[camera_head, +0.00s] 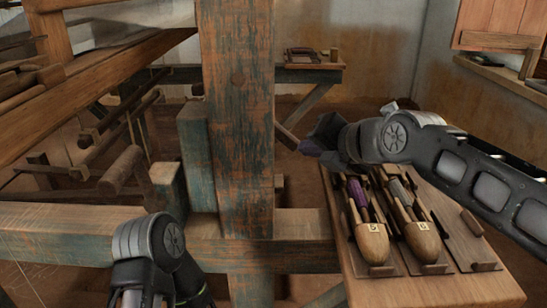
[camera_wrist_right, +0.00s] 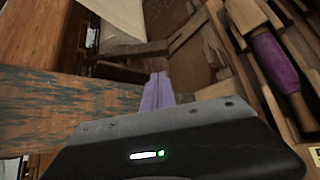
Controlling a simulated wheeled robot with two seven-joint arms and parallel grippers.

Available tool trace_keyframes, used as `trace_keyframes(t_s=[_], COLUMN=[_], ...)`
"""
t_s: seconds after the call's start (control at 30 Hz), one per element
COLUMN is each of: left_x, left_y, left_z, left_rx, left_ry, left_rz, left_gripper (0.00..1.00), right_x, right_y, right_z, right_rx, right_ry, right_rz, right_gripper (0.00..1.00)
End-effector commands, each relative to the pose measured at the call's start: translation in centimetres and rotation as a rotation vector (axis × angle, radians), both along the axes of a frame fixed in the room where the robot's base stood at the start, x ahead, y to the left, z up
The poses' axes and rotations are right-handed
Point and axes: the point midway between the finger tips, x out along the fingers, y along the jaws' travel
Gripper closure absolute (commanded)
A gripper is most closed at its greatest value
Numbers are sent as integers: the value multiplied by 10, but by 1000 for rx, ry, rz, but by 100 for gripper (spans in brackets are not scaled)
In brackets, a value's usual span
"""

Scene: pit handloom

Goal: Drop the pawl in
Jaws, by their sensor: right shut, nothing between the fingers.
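My right gripper (camera_head: 312,147) is in front of the loom, just right of the thick upright post (camera_head: 238,115). Its purple-grey fingers (camera_wrist_right: 157,92) are together and empty in the right wrist view. A short slanted wooden bar (camera_head: 289,137) sticks out from the post's right side, close to the fingertips. It may be the pawl, but I cannot tell for sure. Dark wooden pieces (camera_wrist_right: 130,47) lie beyond the fingers in the wrist view; whether they touch is unclear.
A wooden bench (camera_head: 425,290) at the right holds two boat shuttles, one with a purple bobbin (camera_head: 357,193) and one with a grey bobbin (camera_head: 400,191). A small table (camera_head: 310,73) stands at the back.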

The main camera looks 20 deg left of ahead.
Motion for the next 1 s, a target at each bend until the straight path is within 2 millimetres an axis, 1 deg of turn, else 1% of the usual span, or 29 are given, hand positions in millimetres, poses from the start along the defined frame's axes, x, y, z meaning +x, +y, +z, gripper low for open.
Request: trace_keyframes(t_s=[0.17, 0.3, 0.53, 0.67, 1.0], left_x=[0, 0, 0, 1, 2], left_y=[0, 0, 0, 0, 0], left_z=[1, 1, -1, -4, -14], left_rx=[0, 0, 0, 0, 1], left_ry=[0, 0, -1, -2, -6], left_rz=[-1, -1, 0, 1, 3], left_gripper=[64, 53, 53, 53, 53], right_x=[0, 0, 5, 14, 50], right_y=[0, 0, 6, 15, 50], right_z=[1, 1, -5, -13, -39], right_rx=[0, 0, 0, 0, 0], right_ry=[0, 0, 1, 3, 1], right_rz=[0, 0, 1, 2, 2], right_gripper=[100, 100, 100, 100, 100])
